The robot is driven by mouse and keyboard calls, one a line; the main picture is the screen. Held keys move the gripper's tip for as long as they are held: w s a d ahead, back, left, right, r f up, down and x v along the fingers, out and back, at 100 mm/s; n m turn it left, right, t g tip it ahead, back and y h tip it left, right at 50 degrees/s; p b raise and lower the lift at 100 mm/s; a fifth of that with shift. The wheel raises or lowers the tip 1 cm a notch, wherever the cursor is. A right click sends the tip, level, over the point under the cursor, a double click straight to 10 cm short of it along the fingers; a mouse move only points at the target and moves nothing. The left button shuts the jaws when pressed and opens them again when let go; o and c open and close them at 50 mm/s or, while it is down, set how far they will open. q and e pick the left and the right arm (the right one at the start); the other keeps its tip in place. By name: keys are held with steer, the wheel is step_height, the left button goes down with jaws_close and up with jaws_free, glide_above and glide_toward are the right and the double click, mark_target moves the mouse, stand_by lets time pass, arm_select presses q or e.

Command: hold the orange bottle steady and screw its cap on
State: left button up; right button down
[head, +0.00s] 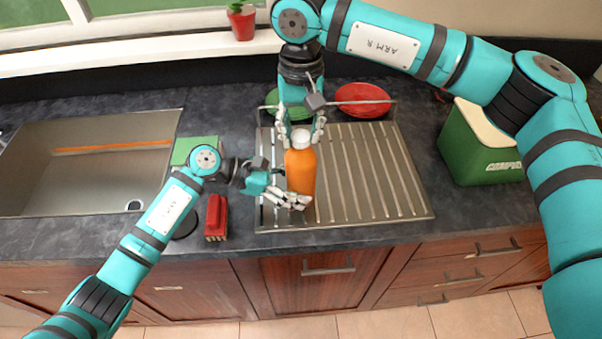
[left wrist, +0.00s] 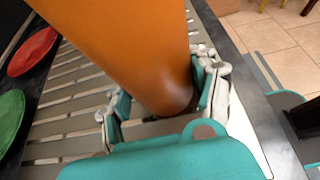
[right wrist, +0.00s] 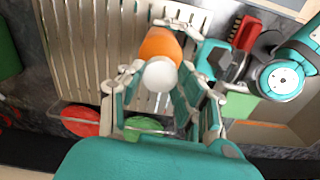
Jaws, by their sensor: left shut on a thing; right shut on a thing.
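The orange bottle (head: 300,172) stands upright on the metal drainer, with a white cap (head: 301,140) at its top. My left gripper (head: 292,200) is shut on the lower part of the bottle. In the left wrist view its fingers flank the orange body (left wrist: 130,45). My right gripper (head: 302,132) comes down from above and is shut on the cap, one finger on each side. In the right wrist view the white cap (right wrist: 160,74) sits between the fingers in front of the orange body (right wrist: 160,43). The cap's threads are hidden.
The ribbed drainer (head: 375,180) has free room right of the bottle. A red plate (head: 363,99) and a green plate (head: 272,100) are behind it. A red brush (head: 216,217) and sink (head: 85,165) lie left. A green cooler box (head: 480,150) stands right.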

steer(key=m, duration=1.2)
steer(key=shift+m, duration=0.3)
steer(key=c, duration=1)
jaws_free()
steer(key=shift+r, duration=0.15)
steer(key=shift+r, duration=2.35)
